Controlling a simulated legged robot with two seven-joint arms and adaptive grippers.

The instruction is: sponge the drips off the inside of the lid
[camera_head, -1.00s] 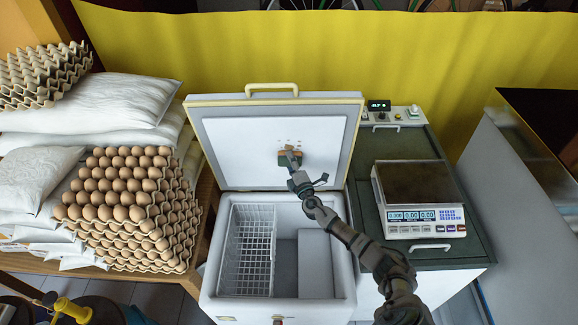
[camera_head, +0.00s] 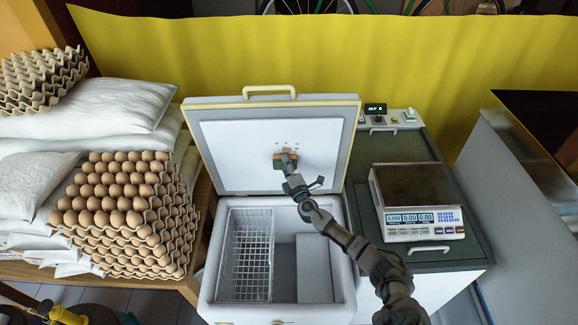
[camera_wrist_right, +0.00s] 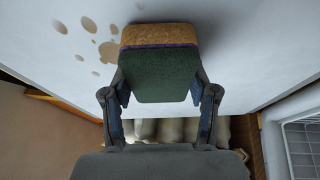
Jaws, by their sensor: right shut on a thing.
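The chest freezer's lid (camera_head: 230,150) stands raised, its white inside facing me. Brown drips (camera_wrist_right: 88,24) spot the lid's inside in the right wrist view, mostly left of the sponge and close beside it. My right gripper (camera_head: 288,168) is shut on a sponge (camera_wrist_right: 158,75), which has a green face and an orange-yellow layer. The sponge is held up at the middle of the lid's inside and looks to touch it or nearly so. In the head view the sponge is small and partly covered by the gripper. My left gripper is not in view.
The open freezer (camera_head: 208,285) below the lid holds a white wire basket (camera_head: 248,255). A scale (camera_head: 420,212) stands on the dark green top to the right. Stacked egg trays (camera_head: 125,215) and white sacks (camera_head: 85,105) fill the table at left.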

